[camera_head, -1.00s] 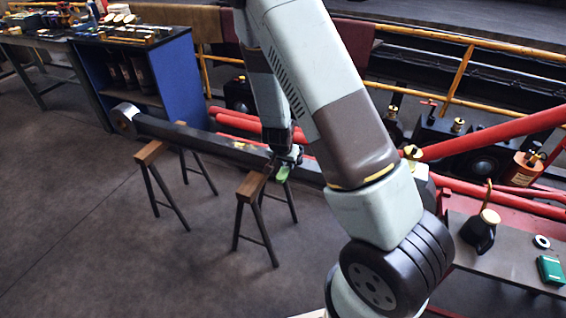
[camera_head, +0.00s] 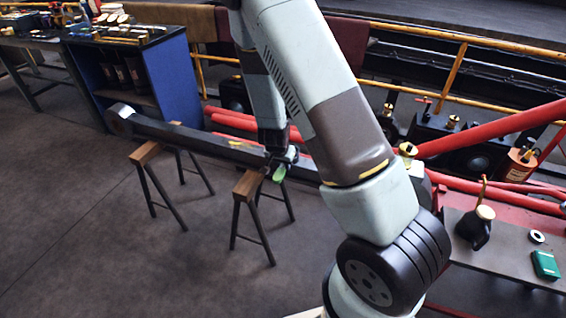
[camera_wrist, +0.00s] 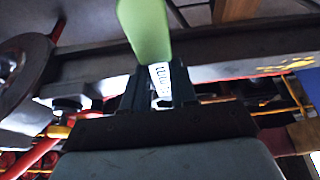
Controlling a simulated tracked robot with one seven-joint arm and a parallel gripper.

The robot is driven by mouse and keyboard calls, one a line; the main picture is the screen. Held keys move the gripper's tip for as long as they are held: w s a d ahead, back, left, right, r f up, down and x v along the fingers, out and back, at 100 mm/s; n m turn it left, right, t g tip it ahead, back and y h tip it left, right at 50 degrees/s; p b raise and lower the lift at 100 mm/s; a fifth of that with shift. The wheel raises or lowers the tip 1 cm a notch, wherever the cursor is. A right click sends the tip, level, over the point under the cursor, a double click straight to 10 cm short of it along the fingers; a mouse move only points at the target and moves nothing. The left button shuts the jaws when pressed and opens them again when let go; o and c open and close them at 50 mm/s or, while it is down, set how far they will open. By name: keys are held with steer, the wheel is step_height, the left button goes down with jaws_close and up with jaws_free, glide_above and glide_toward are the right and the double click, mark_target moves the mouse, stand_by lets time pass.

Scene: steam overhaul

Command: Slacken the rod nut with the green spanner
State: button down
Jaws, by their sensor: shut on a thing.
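The green spanner (camera_head: 280,174) is in my gripper (camera_head: 283,156), just above the long dark rod (camera_head: 195,140) in the head view. In the wrist view my gripper (camera_wrist: 160,88) is shut on the spanner (camera_wrist: 145,30), whose green end reaches up the picture. A pale lettered strip shows between the jaws. The rod (camera_wrist: 205,74) crosses behind the spanner there. I cannot make out the rod nut for sure, nor whether the spanner touches anything.
Wooden-topped trestles (camera_head: 248,184) stand under the rod. Red pipes (camera_head: 495,130) and a yellow rail (camera_head: 455,80) run behind. A grey bench (camera_head: 510,250) at the right bears a black oil can (camera_head: 474,230) and a green box (camera_head: 545,264). The floor at front left is clear.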

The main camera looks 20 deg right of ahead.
steer(key=shift+f, duration=0.85)
stand_by(0.4)
steer(key=shift+s+d+n, duration=0.3)
steer(key=shift+d+n, duration=0.25)
steer(key=shift+n, duration=0.15)
steer(key=shift+t, duration=0.3)
steer(key=shift+s+d+n+y, duration=0.25)
steer(key=shift+d+n+y, duration=0.3)
steer(key=shift+n, duration=0.25)
steer(key=shift+s+d+n, duration=0.15)
steer(key=shift+d+n, duration=0.5)
steer(key=shift+n, duration=0.05)
